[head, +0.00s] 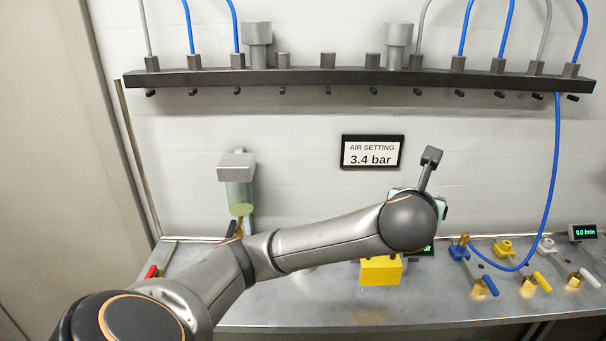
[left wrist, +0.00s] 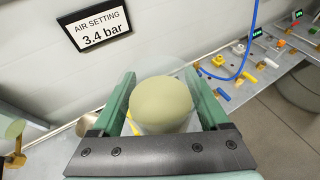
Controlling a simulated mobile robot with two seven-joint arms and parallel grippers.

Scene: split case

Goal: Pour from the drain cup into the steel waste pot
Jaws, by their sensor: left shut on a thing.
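My left gripper (left wrist: 163,98) is shut on the drain cup (left wrist: 160,105), a clear cup with yellow-green liquid in it, between its green fingers in the left wrist view. In the head view, only bits of the left gripper (head: 441,208) show past my wrist, which hides the cup. A steel cylinder (left wrist: 88,124), perhaps the waste pot, is partly hidden behind the left finger in the wrist view; my arm mostly covers that area in the head view. My right gripper is in neither view.
A filter bowl (head: 239,196) with greenish liquid hangs at the left of the wall. A yellow block (head: 380,271) stands on the bench (head: 340,309). Valves and a blue hose (head: 553,190) are at right. A black manifold rail (head: 330,77) runs above.

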